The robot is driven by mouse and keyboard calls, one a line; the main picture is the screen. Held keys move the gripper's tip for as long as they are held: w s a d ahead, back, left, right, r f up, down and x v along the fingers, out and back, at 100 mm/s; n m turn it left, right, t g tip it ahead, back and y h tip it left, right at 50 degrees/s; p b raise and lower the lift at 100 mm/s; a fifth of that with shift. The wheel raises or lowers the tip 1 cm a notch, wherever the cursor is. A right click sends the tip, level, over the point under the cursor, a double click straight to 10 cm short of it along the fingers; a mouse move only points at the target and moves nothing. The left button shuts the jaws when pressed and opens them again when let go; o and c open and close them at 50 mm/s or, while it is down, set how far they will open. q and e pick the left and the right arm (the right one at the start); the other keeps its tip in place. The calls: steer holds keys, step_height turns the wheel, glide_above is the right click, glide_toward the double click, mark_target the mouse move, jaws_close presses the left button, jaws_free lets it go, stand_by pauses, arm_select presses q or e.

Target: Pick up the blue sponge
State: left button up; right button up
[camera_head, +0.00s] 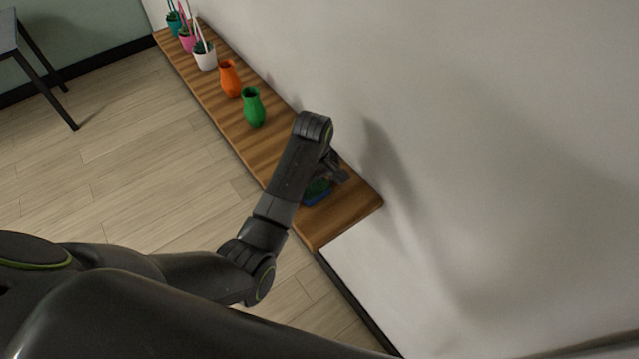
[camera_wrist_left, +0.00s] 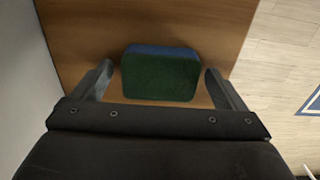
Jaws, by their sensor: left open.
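The sponge (camera_wrist_left: 160,76) lies on the wooden shelf, with a dark green top and a blue lower layer. In the head view the sponge (camera_head: 317,192) is near the shelf's near end, partly hidden by my left arm. My left gripper (camera_wrist_left: 160,80) is open, with one finger on each side of the sponge in the left wrist view. Gaps show between the fingers and the sponge. In the head view the left gripper (camera_head: 338,172) is just over the sponge, partly hidden by its own wrist. My right gripper is not in view.
The wooden shelf (camera_head: 232,113) runs along a white wall (camera_head: 480,120). A green vase (camera_head: 253,107), an orange vase (camera_head: 229,78) and small potted plants (camera_head: 204,56) stand farther along it. A dark-legged table or stool (camera_head: 8,32) stands at the far left. The floor beside the shelf is clear.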

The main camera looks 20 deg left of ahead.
arm_select(q)
steer(key=shift+w+f, duration=0.2)
steer(key=shift+f, duration=0.05)
steer(key=shift+s+r, duration=0.2)
steer(key=shift+s, duration=0.15)
steer(key=c, duration=1)
steer(key=shift+c, duration=0.2)
